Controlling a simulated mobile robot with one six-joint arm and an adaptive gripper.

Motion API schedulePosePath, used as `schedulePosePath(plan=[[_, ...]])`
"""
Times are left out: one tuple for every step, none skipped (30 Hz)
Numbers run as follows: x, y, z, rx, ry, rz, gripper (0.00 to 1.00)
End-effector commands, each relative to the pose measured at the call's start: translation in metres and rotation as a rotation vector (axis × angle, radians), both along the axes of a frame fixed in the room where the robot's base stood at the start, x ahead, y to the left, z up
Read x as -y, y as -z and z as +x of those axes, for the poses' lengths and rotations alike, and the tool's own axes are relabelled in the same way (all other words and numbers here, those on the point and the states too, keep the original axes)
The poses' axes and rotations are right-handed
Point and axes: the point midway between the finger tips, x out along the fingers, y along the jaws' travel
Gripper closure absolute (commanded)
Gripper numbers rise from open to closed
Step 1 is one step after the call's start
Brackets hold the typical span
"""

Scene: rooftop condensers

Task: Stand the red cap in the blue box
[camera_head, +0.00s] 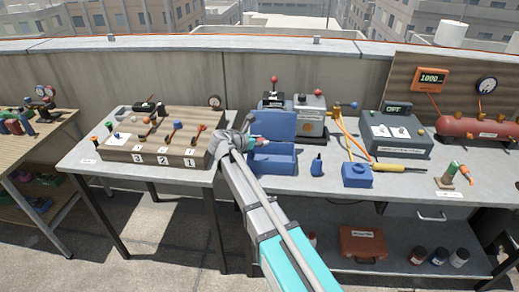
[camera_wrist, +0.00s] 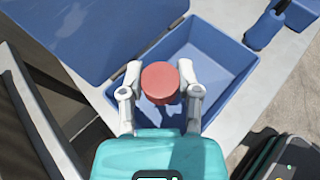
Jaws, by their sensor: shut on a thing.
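The red cap (camera_wrist: 160,82) is a short round piece, seen from above in the wrist view between my two fingers. My gripper (camera_wrist: 160,92) is shut on it. Behind and below the cap in that view is the open blue box (camera_wrist: 228,65), with its inside bare where it shows. I cannot tell how far the cap is above the box floor. In the head view the blue box (camera_head: 271,168) stands on the grey bench with its lid raised at the back. My gripper (camera_head: 254,141) is at its left side, and the cap is hard to make out there.
A wooden board (camera_head: 165,135) with several levers is left of the box. A small dark blue bottle (camera_head: 317,168) and a smaller blue block (camera_head: 357,175) are to its right. A grey device (camera_head: 398,142) and yellow screwdriver (camera_head: 400,167) lie further right. The raised lid (camera_wrist: 85,35) borders the box.

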Motion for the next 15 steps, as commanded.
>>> schedulePosePath(plan=[[0.000, 0.009, 0.001, 0.000, 0.000, 0.000, 0.77], [0.000, 0.011, 0.001, 0.000, 0.000, 0.000, 0.77], [0.000, 0.015, 0.001, 0.000, 0.000, 0.000, 0.77], [0.000, 0.018, 0.001, 0.000, 0.000, 0.000, 0.77], [0.000, 0.020, 0.001, 0.000, 0.000, 0.000, 0.77], [0.000, 0.023, 0.001, 0.000, 0.000, 0.000, 0.77], [0.000, 0.025, 0.001, 0.000, 0.000, 0.000, 0.77], [0.000, 0.027, 0.001, 0.000, 0.001, 0.000, 0.77], [0.000, 0.029, 0.001, 0.000, 0.001, 0.000, 0.77], [0.000, 0.030, 0.001, 0.000, 0.001, 0.000, 0.77], [0.000, 0.031, 0.001, 0.000, 0.001, 0.000, 0.77], [0.001, 0.032, 0.001, 0.000, 0.001, 0.000, 0.77], [0.001, 0.032, 0.001, 0.000, 0.001, 0.000, 0.77], [0.001, 0.032, 0.001, 0.000, 0.001, 0.000, 0.77], [0.001, 0.032, 0.001, 0.000, 0.001, 0.000, 0.77]])
